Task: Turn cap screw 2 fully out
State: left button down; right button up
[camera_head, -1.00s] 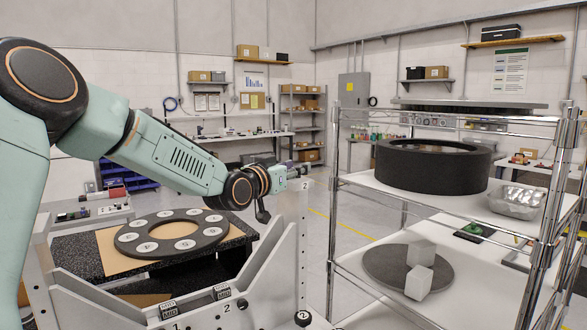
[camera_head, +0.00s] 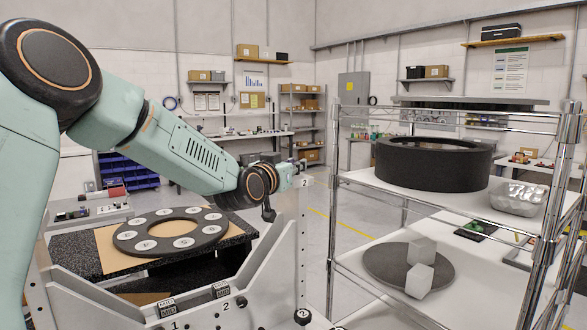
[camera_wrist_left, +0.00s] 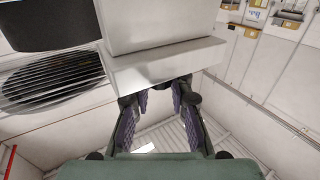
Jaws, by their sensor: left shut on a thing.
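The light grey fixture has a tall upright (camera_head: 304,235) with a small label 2 (camera_head: 305,184) at its top. My left gripper (camera_head: 301,167) is at the top of this upright, at the label. In the left wrist view my left gripper (camera_wrist_left: 158,100) has its dark fingers with purple pads at the edge of a pale grey block (camera_wrist_left: 165,65). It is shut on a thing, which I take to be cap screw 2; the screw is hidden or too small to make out. My right gripper is not in view.
A dark ring with round pale pads (camera_head: 127,235) lies on a speckled table at left. To the right, a wire shelf rack (camera_head: 333,230) holds a black drum (camera_head: 430,170), a foil tray (camera_head: 517,199) and a grey disc (camera_head: 378,262) with pale blocks. Open floor lies behind the upright.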

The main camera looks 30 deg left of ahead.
pick_arm(q)
jog(key=shift+n+y, duration=0.6)
jog(key=shift+y, duration=0.3)
jog(key=shift+f, duration=0.1)
jog(key=c, duration=1.6)
grip_release()
jog(key=o, duration=0.4)
jog(key=shift+s, duration=0.1)
jog(key=v, duration=1.2)
jog(key=shift+d+r, duration=0.2)
jog(key=shift+r, duration=0.05)
